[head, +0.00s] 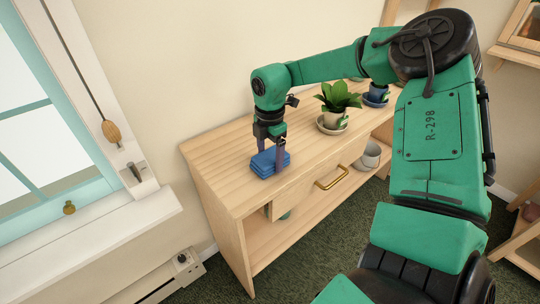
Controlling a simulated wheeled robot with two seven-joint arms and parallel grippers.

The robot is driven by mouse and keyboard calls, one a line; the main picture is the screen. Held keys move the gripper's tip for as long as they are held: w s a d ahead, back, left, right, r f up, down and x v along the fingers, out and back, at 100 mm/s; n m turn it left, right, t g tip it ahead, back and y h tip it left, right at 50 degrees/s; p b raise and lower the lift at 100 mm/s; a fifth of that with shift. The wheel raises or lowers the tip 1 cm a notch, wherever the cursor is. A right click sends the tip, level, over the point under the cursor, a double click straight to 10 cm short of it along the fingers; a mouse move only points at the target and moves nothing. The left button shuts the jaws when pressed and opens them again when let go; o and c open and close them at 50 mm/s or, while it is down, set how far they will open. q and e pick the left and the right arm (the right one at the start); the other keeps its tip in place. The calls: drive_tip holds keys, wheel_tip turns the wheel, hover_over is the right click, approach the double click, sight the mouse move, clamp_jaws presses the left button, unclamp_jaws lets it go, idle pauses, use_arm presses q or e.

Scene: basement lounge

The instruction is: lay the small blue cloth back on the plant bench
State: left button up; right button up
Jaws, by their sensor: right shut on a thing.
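The small blue cloth (270,164) is a folded, layered stack at the left part of the wooden plant bench (215,170). It appears to rest on or just above the bench top; I cannot tell if there is a gap. My right gripper (268,153) points down over it and is shut on the cloth. The fingertips are partly hidden by the cloth. My left gripper is not in view.
A potted plant (340,96) on a saucer and a blue pot (376,94) stand farther right on the bench. A drawer with a brass handle (331,178) is in its front. A grey bucket (371,156) sits below. A window sill (120,225) is left.

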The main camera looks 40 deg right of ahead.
sight(270, 156)
drive_tip(key=shift+f, duration=0.2)
drive_tip(key=o, duration=1.3)
drive_tip(key=shift+c, duration=0.2)
drive_tip(key=shift+r, duration=0.25)
wheel_tip(270, 156, up, 12)
